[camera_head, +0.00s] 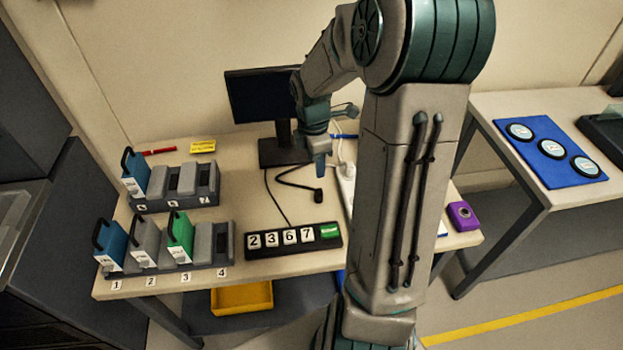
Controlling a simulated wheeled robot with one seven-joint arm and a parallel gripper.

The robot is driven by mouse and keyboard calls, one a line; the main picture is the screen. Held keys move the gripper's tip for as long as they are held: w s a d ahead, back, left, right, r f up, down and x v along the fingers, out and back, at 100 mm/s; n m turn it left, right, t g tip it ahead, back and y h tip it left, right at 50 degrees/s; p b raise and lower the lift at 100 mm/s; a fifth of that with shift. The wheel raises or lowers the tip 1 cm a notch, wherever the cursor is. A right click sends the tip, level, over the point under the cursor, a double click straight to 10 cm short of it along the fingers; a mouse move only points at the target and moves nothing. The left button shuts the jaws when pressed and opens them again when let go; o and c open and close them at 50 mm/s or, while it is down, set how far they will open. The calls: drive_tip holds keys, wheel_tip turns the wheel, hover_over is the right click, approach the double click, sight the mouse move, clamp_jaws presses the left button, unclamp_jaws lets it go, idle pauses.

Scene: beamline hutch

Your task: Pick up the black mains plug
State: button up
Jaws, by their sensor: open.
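The black mains plug (319,197) lies on the table at the end of a black cable (291,183). The cable runs from near the monitor. My gripper (319,170) points down above the table, higher in the picture than the plug and apart from it. It is open and appears empty; its fingers are small and partly overlapped in this view. A white power strip (347,172) lies just right of the plug, partly hidden behind my arm.
A monitor (263,97) stands behind the plug. A black block with number tiles (292,241) lies in front of it. Racks with coloured handled modules (180,240) fill the left side. A purple device (462,215) sits at the right edge. Bare tabletop (240,205) shows left of the cable.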

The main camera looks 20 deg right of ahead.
wheel_tip(320, 180, down, 2)
drive_tip(key=w+d+n, duration=0.2)
drive_tip(key=n, duration=0.1)
hover_over(319, 191)
drive_tip(key=shift+y, duration=0.3)
wheel_tip(319, 191, down, 8)
drive_tip(key=shift+d+f, duration=0.1)
drive_tip(key=shift+d, duration=0.05)
drive_tip(key=shift+f+p, duration=0.5)
drive_tip(key=shift+f, duration=2.4)
drive_tip(key=shift+c, duration=0.3)
drive_tip(key=c, duration=1)
